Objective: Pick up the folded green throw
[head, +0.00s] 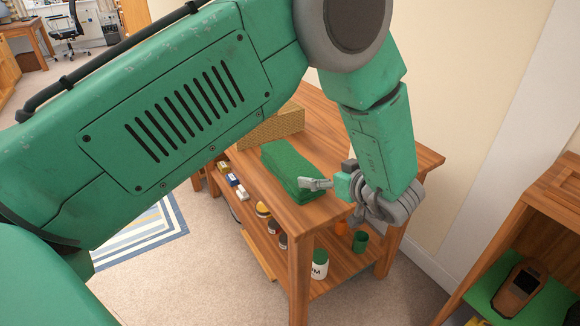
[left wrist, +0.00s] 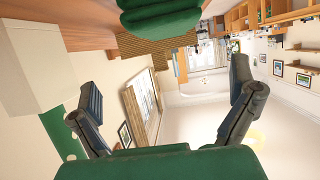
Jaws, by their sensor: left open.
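The folded green throw (head: 288,165) lies flat as a thick oblong stack on the top of the wooden table (head: 325,125). My left arm comes in from the left and bends down over the table. My left gripper (head: 322,183) is open, beside the near right end of the throw; I cannot tell whether it touches it. In the left wrist view its two fingers are spread with nothing between them, and the throw (left wrist: 165,16) shows at the top edge, outside them. My right gripper is not in view.
The table's lower shelf holds jars, a white-and-green bottle (head: 319,265) and a green cup (head: 360,241). A wall stands close behind. A wooden cabinet (head: 535,225) at the right holds a brown device (head: 518,289).

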